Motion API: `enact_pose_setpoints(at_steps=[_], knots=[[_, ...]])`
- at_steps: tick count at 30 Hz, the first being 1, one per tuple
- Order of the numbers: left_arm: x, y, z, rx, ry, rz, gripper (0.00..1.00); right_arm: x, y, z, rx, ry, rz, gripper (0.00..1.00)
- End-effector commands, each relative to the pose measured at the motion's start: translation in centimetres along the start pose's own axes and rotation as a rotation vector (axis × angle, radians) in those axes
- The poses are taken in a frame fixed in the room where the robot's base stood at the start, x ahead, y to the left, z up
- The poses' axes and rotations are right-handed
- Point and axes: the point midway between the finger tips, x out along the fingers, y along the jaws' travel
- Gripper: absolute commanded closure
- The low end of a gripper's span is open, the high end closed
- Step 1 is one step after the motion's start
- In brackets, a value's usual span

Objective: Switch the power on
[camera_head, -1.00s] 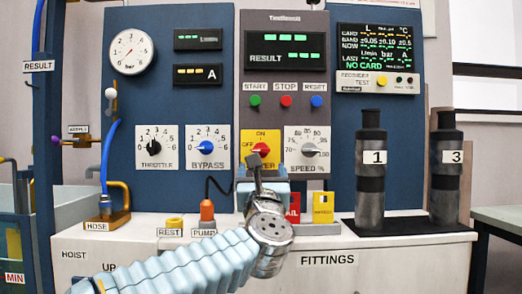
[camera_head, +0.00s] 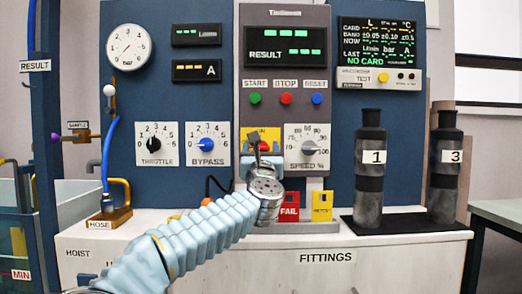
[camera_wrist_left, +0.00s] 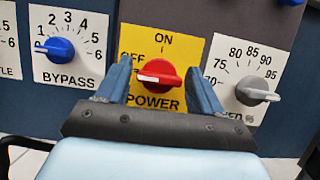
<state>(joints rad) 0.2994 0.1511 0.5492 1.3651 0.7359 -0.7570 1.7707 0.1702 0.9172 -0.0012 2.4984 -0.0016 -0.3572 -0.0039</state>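The power switch is a red rotary knob (camera_wrist_left: 160,75) on a yellow plate (camera_wrist_left: 178,47) marked ON at the top and OFF at the left. Its white-tipped pointer faces left, at OFF. My left gripper (camera_wrist_left: 160,66) is open, with one finger on each side of the knob; I cannot tell whether either touches it. In the head view my left gripper (camera_head: 259,152) is in front of the yellow plate (camera_head: 270,133) and hides much of it and the knob. My right gripper is not in view.
The bypass knob (camera_wrist_left: 55,48) is left of the plate, the speed knob (camera_wrist_left: 252,93) close on the right. Start (camera_head: 255,98), stop (camera_head: 286,99) and reset (camera_head: 317,99) buttons are above. FAIL (camera_head: 289,207) and yellow (camera_head: 322,206) card slots are below.

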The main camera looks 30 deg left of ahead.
Motion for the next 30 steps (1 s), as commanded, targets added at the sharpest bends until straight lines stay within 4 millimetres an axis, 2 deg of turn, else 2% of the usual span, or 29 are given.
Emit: enact_pose_setpoints(at_steps=[1, 6, 9, 20, 30], knots=[[-0.01, 0.0, 0.01, 0.0, 0.0, 0.0, 0.42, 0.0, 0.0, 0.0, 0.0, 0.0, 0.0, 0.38], [-0.02, 0.0, 0.01, 0.0, 0.0, 0.0, 0.68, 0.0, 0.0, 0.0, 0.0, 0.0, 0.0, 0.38], [-0.02, 0.0, 0.01, 0.0, 0.0, 0.0, 0.79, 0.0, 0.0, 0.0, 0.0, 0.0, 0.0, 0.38], [-0.07, 0.02, 0.0, 0.067, -0.001, -0.028, 0.79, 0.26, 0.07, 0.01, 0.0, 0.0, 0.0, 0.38], [-0.03, 0.06, 0.14, 0.309, -0.001, -0.129, 0.79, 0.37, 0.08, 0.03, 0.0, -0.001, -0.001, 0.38]])
